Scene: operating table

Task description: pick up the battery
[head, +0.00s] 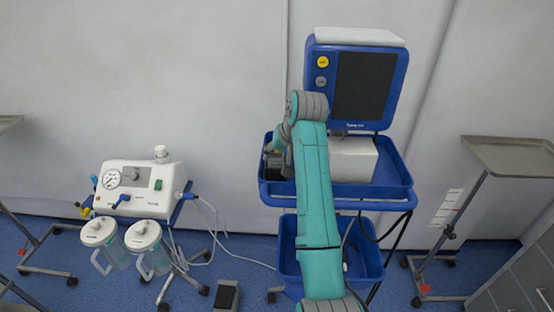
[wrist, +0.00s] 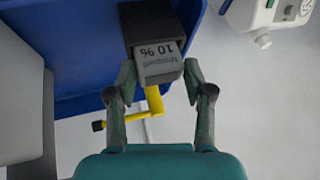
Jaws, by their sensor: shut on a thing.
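In the wrist view, the battery (wrist: 158,62) appears to be the dark block with a pale grey end printed "10 %". My gripper (wrist: 160,78) has one finger on each side of its near end and is shut on it. The block reaches away from me over the blue tray (wrist: 85,85), and I cannot tell whether it touches the tray. In the head view, my arm reaches to the left part of the cart's blue tray (head: 390,192). The fingers and the block cannot be made out clearly there.
A yellow bent piece (wrist: 153,103) with a dark knob lies just below the block. A blue-framed monitor (head: 365,85) and a white box stand on the cart. A white suction unit (head: 143,185) with two jars stands left; a steel tray table (head: 515,152) stands right.

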